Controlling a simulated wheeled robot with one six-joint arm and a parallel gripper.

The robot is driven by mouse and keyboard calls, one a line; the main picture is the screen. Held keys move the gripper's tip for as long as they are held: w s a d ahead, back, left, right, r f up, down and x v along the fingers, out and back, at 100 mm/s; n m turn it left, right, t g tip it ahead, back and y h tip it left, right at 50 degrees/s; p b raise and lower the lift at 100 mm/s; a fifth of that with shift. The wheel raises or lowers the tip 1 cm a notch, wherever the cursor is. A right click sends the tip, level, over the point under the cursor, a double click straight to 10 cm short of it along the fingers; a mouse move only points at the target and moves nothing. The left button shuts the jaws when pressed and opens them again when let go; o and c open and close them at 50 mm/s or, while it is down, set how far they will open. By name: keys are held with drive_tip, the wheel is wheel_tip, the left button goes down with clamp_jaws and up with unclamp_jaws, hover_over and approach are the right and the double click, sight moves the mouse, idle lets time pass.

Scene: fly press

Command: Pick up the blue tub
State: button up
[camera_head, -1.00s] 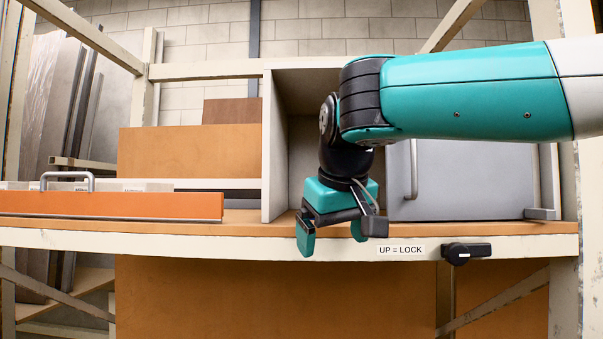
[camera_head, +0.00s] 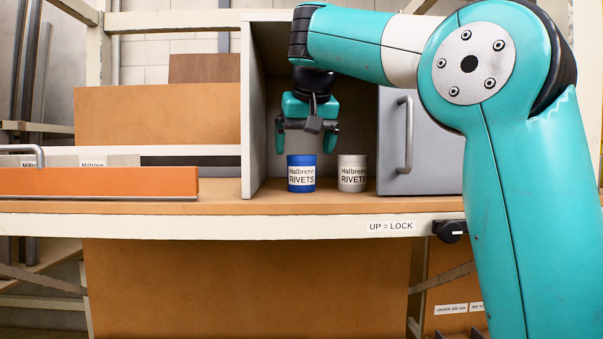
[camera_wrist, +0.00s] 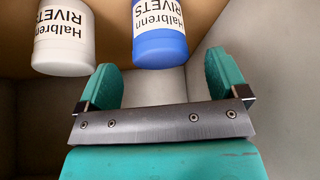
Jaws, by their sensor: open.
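The blue tub (camera_head: 302,184) stands upright on the wooden shelf inside a grey open compartment. It has a white label reading "Halbrenn RIVETS". In the wrist view the blue tub (camera_wrist: 159,45) appears upside down, ahead of the fingers and between their lines. My gripper (camera_head: 307,146) is open and empty, pointing down just above the blue tub and apart from it. Its two teal fingers also show in the wrist view (camera_wrist: 165,82).
A white tub (camera_head: 352,182) with the same label stands close to the right of the blue one. The compartment's left wall (camera_head: 250,130) and the grey door (camera_head: 418,150) flank the tubs. An orange-fronted drawer (camera_head: 95,183) is at left. A black lever (camera_head: 450,230) sits on the front rail.

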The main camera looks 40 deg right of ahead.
sight(301, 162)
drive_tip(key=b+x, duration=0.1)
drive_tip(key=x, duration=0.1)
drive_tip(key=b+x, duration=0.1)
drive_tip(key=x, duration=0.2)
drive_tip(key=shift+w+d+f+b, duration=0.1)
drive_tip(key=shift+w+d+b, duration=0.05)
drive_tip(key=shift+w+b, duration=0.25)
drive_tip(key=c, duration=1)
drive_tip(key=shift+c, duration=1.2)
drive_tip(key=shift+r, duration=0.25)
